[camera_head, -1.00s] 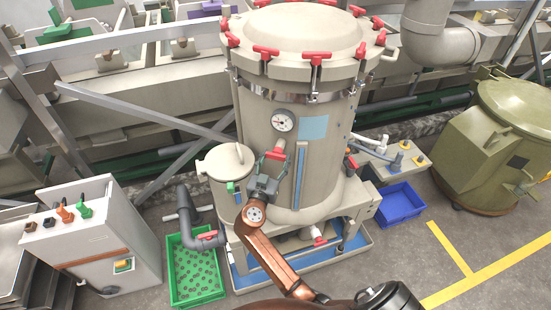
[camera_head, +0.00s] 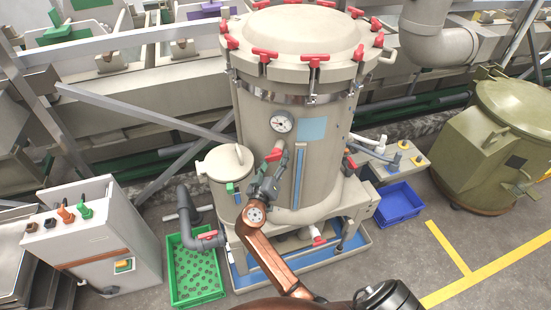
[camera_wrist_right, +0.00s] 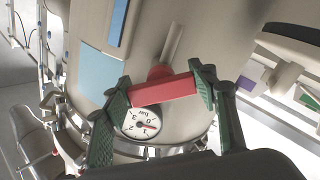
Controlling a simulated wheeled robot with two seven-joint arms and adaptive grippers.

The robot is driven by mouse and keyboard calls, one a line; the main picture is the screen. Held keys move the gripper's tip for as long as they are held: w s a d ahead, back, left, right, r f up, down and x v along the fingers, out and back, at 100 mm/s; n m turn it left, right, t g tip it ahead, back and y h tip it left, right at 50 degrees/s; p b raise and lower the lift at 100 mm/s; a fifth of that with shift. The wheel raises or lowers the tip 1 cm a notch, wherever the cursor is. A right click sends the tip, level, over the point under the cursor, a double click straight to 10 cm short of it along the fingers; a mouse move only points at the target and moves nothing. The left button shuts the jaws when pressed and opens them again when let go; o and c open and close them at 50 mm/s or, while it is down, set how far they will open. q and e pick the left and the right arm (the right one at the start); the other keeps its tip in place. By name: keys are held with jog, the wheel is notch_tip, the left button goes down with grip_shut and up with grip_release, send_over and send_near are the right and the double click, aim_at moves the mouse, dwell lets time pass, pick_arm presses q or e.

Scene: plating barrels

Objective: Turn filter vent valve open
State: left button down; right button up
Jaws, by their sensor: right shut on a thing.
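The filter vent valve has a red bar handle (camera_head: 273,156) on the front of the large beige filter vessel (camera_head: 260,110), below the round pressure gauge (camera_head: 281,122). In the wrist view the red handle (camera_wrist_right: 165,90) lies between the green finger pads of my right gripper (camera_wrist_right: 163,93), and both pads touch its ends. In the head view my right gripper (camera_head: 275,172) is at the handle, twisted, and partly hides it. The handle looks tilted there. The gauge (camera_wrist_right: 141,121) also shows behind the fingers in the wrist view. My left gripper is not in view.
A small lidded pot (camera_head: 222,163) stands just left of the gripper. A green crate (camera_head: 172,270) and a grey control cabinet (camera_head: 110,235) are at the left. A blue crate (camera_head: 402,203) and an olive tank (camera_head: 500,140) stand right. Floor at the lower right is free.

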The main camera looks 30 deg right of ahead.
jog(key=n+p, duration=0.1)
jog(key=n, duration=0.2)
jog(key=n+p, duration=0.1)
jog(key=n, duration=0.1)
jog(key=shift+s+r+n+p, duration=0.1)
jog(key=shift+r+n+p, duration=0.2)
jog(key=n+p, duration=0.2)
jog(key=n, duration=0.1)
jog(key=shift+r+n, duration=0.1)
jog(key=shift+n, duration=0.3)
jog(key=shift+n+p, duration=0.7)
jog(key=shift+n, duration=0.2)
jog(key=o, duration=1.2)
jog(key=v, duration=0.7)
jog(key=shift+s+a, duration=0.1)
jog(key=shift+s, duration=0.1)
